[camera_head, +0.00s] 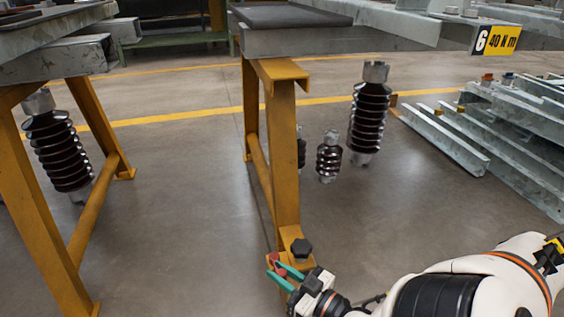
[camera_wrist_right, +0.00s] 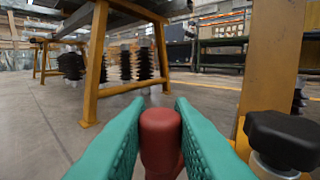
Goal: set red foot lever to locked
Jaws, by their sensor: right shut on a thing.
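The red foot lever (camera_wrist_right: 160,140) stands between the green fingers of my right gripper in the right wrist view, with its rounded end facing the camera. In the head view a small part of the red lever (camera_head: 280,270) shows at the foot of the yellow trestle leg, between the fingertips. My right gripper (camera_head: 279,268) is shut on it, and its fingers also show in the wrist view (camera_wrist_right: 160,125). The lever's lower part and pivot are hidden. My left gripper is not in view.
Dark ribbed insulators (camera_head: 369,115) stand farther back. Grey steel beams (camera_head: 520,140) lie at the right. Open floor (camera_head: 190,220) lies between the trestles.

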